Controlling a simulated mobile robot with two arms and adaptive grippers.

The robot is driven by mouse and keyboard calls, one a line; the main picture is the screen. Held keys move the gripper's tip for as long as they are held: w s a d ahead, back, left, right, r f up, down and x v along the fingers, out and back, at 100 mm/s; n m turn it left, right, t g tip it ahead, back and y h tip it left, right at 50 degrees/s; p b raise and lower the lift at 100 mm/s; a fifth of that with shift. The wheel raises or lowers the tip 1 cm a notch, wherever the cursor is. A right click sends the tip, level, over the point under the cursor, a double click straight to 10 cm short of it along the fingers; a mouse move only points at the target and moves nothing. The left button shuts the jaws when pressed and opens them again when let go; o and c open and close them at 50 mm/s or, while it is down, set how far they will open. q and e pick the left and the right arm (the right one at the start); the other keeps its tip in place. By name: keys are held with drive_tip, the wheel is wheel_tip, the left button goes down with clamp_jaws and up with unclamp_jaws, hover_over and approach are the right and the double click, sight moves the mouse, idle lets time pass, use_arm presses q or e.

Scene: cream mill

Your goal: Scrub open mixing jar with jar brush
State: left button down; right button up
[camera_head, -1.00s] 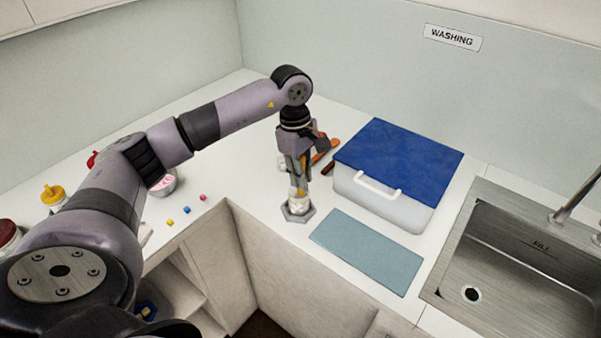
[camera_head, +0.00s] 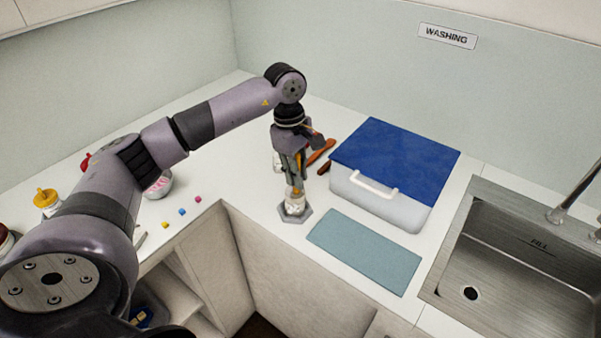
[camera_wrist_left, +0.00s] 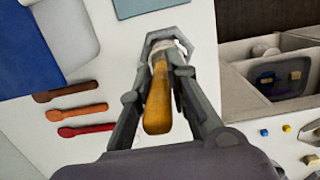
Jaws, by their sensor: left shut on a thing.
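My left gripper (camera_head: 295,176) points straight down over the counter and is shut on the jar brush. The brush's orange-brown handle (camera_wrist_left: 158,100) stands upright between the fingers in the left wrist view. Below the fingertips is the small pale mixing jar (camera_head: 295,201), seated on a grey hexagonal base (camera_head: 292,215). The brush's lower end is at the jar's mouth or inside it; the fingers hide which. My right gripper is not in view.
A clear bin with a blue lid (camera_head: 395,159) stands to the right, with a blue-green mat (camera_head: 365,252) in front and a sink (camera_head: 520,265) beyond. Spoon-like utensils (camera_wrist_left: 83,111) lie behind the gripper. Small coloured cubes (camera_head: 182,212) and a bowl (camera_head: 160,185) are left.

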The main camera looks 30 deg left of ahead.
use_arm(q)
drive_tip(key=shift+s+a+f, duration=0.1)
drive_tip(key=shift+f, duration=0.2)
drive_tip(key=shift+s+d+r+p, duration=0.1)
drive_tip(key=shift+d+r+p, duration=0.45)
drive_tip(key=shift+r, duration=0.3)
drive_tip(key=shift+f+b, duration=0.45)
drive_tip(key=shift+b, duration=0.05)
drive_tip(key=shift+w+a+f+b, duration=0.2)
drive_tip(key=shift+w+f+b, duration=0.2)
drive_tip(key=shift+w, duration=0.15)
wheel_tip(320, 180, up, 10)
drive_tip(key=p, duration=0.6)
drive_tip(key=shift+r, duration=0.25)
